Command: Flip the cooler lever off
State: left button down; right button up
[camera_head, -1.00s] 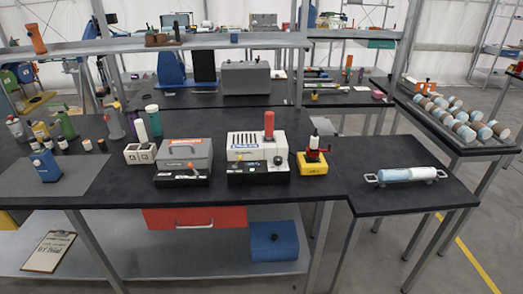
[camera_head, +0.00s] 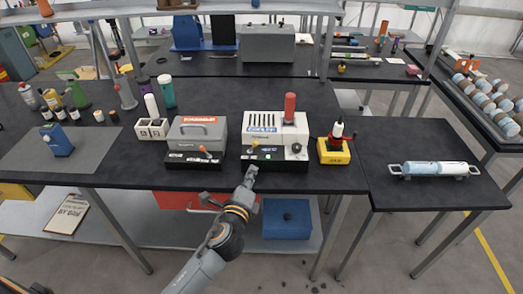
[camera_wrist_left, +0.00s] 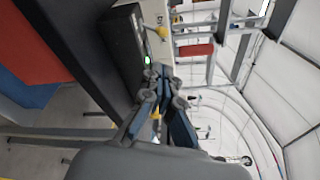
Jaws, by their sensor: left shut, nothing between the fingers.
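The cooler (camera_head: 275,130) is a white box with a blue-lettered label on a black base, on the front bench. Its small lever (camera_head: 255,146) stands at the left of the base front, beside a lit green light (camera_head: 268,157). My left gripper (camera_head: 251,170) is shut and empty, just in front of and below the lever, apparently apart from it. In the left wrist view, the gripper's fingertips (camera_wrist_left: 160,72) are together near the black base (camera_wrist_left: 128,45), and a yellow lever knob (camera_wrist_left: 161,32) shows beyond them. My right gripper is not in view.
Left of the cooler is a grey box (camera_head: 197,132) with an orange-tipped lever on its black base. Right of it is a yellow box (camera_head: 333,151) with a red-and-white top. A red cylinder (camera_head: 290,108) stands on the cooler. The bench front edge is just below the gripper.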

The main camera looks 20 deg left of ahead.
aim_at(260, 160)
pick_arm(q)
jog(key=w, duration=0.6)
jog(key=w+f+p, duration=0.1)
jog(key=w, duration=0.3)
jog(key=shift+a, duration=0.4)
jog(key=shift+f, duration=0.1)
